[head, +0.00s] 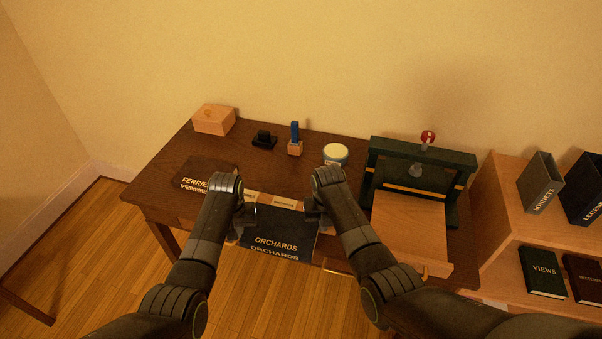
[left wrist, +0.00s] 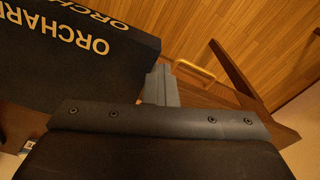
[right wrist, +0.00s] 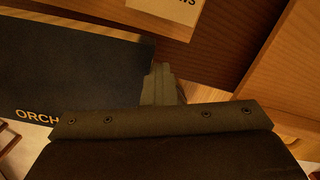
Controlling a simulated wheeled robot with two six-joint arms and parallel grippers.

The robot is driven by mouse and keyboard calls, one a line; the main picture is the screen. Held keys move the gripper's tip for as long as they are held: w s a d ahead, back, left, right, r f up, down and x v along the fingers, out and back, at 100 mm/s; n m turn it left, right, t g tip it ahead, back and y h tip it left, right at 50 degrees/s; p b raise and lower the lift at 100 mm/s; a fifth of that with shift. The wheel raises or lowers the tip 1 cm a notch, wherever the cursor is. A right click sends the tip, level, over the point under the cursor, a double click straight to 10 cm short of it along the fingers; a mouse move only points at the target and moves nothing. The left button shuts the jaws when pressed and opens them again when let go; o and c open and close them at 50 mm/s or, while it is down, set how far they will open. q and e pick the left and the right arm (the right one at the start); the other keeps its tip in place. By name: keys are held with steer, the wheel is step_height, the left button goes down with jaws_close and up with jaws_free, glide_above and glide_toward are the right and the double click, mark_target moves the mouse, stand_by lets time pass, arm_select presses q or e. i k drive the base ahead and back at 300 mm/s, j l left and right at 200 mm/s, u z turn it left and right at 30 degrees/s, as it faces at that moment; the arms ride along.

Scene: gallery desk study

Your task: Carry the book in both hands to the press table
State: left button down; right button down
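A dark book lettered ORCHARDS (head: 279,228) is held between my two grippers at the desk's front edge, its cover and lettered spine facing me. My left gripper (head: 241,221) is shut on its left edge and my right gripper (head: 317,214) on its right edge. The book also fills the left part of the left wrist view (left wrist: 70,60) and of the right wrist view (right wrist: 70,75). A dark green press (head: 417,160) with a red-topped screw and a pale wooden board (head: 408,228) stands on the right of the brown desk (head: 160,185).
A brown FERRIES book (head: 205,172) lies at the desk's left. A wooden box (head: 214,119), a black object (head: 264,139), a blue-handled tool (head: 295,135) and a round pot (head: 335,153) line the back. A shelf (head: 496,210) with several books stands at the right.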

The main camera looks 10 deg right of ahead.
mark_target(293, 174)
steer(key=i+l, duration=0.15)
steer(key=i, duration=0.3)
steer(key=i+l, duration=0.1)
steer(key=i, duration=0.4)
